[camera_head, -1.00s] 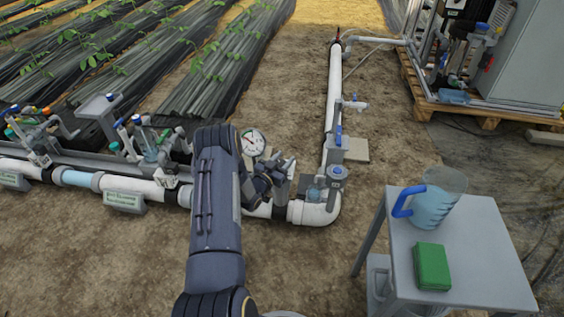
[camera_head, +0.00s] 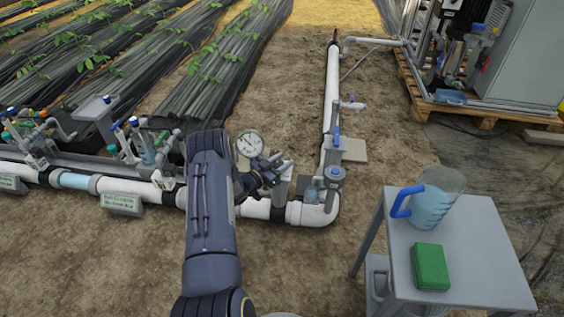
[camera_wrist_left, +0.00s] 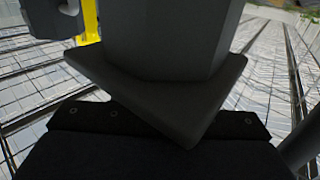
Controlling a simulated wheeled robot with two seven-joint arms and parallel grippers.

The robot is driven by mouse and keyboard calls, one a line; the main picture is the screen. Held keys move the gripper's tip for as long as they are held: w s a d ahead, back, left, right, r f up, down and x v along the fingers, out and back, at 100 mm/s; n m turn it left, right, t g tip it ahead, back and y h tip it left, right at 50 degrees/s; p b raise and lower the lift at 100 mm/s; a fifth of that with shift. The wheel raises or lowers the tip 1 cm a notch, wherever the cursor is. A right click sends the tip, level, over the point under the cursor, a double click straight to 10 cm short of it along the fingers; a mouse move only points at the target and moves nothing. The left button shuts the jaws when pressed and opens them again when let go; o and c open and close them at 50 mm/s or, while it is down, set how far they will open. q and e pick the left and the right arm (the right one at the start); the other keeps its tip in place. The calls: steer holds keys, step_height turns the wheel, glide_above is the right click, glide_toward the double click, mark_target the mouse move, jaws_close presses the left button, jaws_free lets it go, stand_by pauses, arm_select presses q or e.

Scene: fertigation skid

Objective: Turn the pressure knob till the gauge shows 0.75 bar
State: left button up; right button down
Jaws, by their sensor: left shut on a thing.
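The round white pressure gauge (camera_head: 249,144) stands above the white pipe, just up and left of my left gripper. Its dial is too small to read. My left gripper (camera_head: 275,174) is beside the gauge, over the pipe near its corner, and is shut on the pressure knob. The knob itself is hidden by the jaws in the head view. In the left wrist view, a large dark grey angular part (camera_wrist_left: 165,85) fills the middle, and I cannot tell what it is. My right gripper is not in view.
The white pipe (camera_head: 312,214) bends away at the corner, with a blue-topped valve (camera_head: 336,174) beside it. Valves with blue tops (camera_head: 134,122) stand at left. A grey table (camera_head: 475,245) at right holds a jug (camera_head: 432,205) and a green box (camera_head: 431,267). Bare soil lies in front.

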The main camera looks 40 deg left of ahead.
arm_select(q)
steer(key=o, duration=1)
steer(key=shift+s, duration=0.1)
steer(key=shift+s+a+p, duration=0.1)
steer(key=shift+s+p, duration=0.2)
steer(key=shift+s, duration=0.05)
steer(key=s, duration=0.2)
steer(key=s+p, duration=0.1)
steer(key=s, duration=0.1)
steer(key=s+a+p, duration=0.1)
steer(key=s, duration=0.1)
steer(key=shift+s, duration=0.45)
